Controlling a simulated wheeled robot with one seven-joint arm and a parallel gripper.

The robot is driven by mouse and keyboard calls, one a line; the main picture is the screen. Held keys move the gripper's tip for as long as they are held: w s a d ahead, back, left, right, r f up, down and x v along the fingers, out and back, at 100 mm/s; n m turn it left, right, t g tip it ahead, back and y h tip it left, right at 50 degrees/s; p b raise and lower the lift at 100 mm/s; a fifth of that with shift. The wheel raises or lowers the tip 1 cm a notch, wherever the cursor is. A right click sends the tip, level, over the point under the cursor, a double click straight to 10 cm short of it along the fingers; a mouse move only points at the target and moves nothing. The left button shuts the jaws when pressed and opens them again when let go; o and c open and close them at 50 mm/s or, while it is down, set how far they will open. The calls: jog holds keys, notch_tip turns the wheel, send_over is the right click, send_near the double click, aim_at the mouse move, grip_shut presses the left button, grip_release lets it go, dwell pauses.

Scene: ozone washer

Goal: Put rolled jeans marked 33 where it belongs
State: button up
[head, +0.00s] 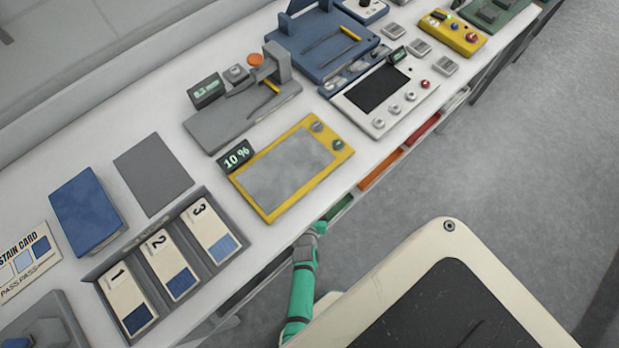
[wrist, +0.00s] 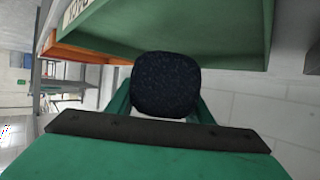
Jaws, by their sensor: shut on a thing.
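The dark navy rolled jeans (wrist: 166,85) are between my green gripper's fingers (wrist: 165,105) in the wrist view. They show as a rounded dark end, and no 33 mark is visible. A green bin (wrist: 215,25) fills the top of the wrist view, just beyond the jeans. I cannot tell whether they touch it. In the head view my gripper (head: 318,229) is at the table's front edge, beside the green bin (head: 341,208). The jeans cannot be made out there.
An orange bin (head: 381,170) and a red bin (head: 422,130) sit along the same front edge. The table (head: 90,165) above holds a yellow-framed panel (head: 334,144), cards numbered 1 to 3 (head: 163,262) and several devices. Grey floor (head: 520,170) is clear to the right.

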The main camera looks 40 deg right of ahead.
jog(key=shift+w+d+f, duration=0.4)
jog(key=shift+f, duration=0.2)
jog(key=shift+w+f, duration=0.1)
jog(key=shift+f, duration=1.5)
jog(key=shift+f, duration=0.1)
jog(key=o, duration=1.4)
jog(key=shift+a, duration=0.1)
jog(key=shift+s+a+r, duration=0.25)
jog(key=shift+s+a, duration=0.15)
jog(key=shift+a, duration=0.05)
jog(key=v, duration=1)
jog(key=shift+s, duration=0.1)
jog(key=shift+s+a+r, duration=0.1)
jog(key=shift+s+r, duration=0.15)
